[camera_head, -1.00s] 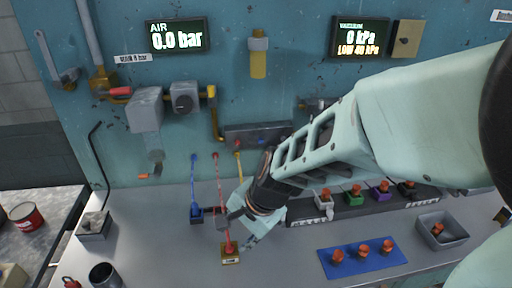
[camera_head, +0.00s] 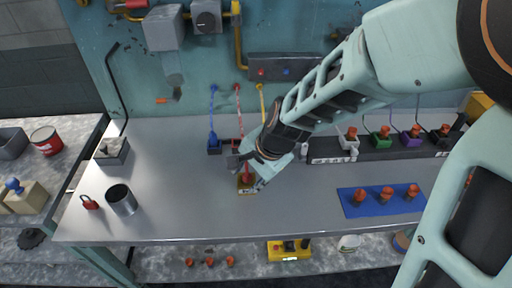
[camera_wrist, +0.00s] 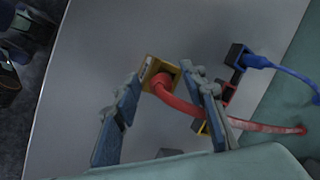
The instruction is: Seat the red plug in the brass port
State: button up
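The red plug (camera_head: 247,173) stands at the brass port block (camera_head: 243,188) on the bench, with its red hose running back to the wall. In the wrist view the red plug (camera_wrist: 162,83) meets the face of the brass port (camera_wrist: 149,68); how deep it sits I cannot tell. My gripper (camera_head: 248,176) is over the block. In the wrist view my gripper (camera_wrist: 163,86) has its two fingers well apart, one on each side of the plug and hose, with visible gaps. The port's opening is hidden by the plug.
A blue plug (camera_head: 213,138) on a blue hose sits in a dark holder behind, left of the port. A blue mat (camera_head: 378,201) with several orange-topped pieces lies right. A metal cup (camera_head: 122,199) and red padlock (camera_head: 90,202) stand left. The bench between is clear.

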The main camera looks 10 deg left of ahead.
jog(key=shift+r, duration=0.1)
jog(key=shift+c, duration=0.3)
grip_shut()
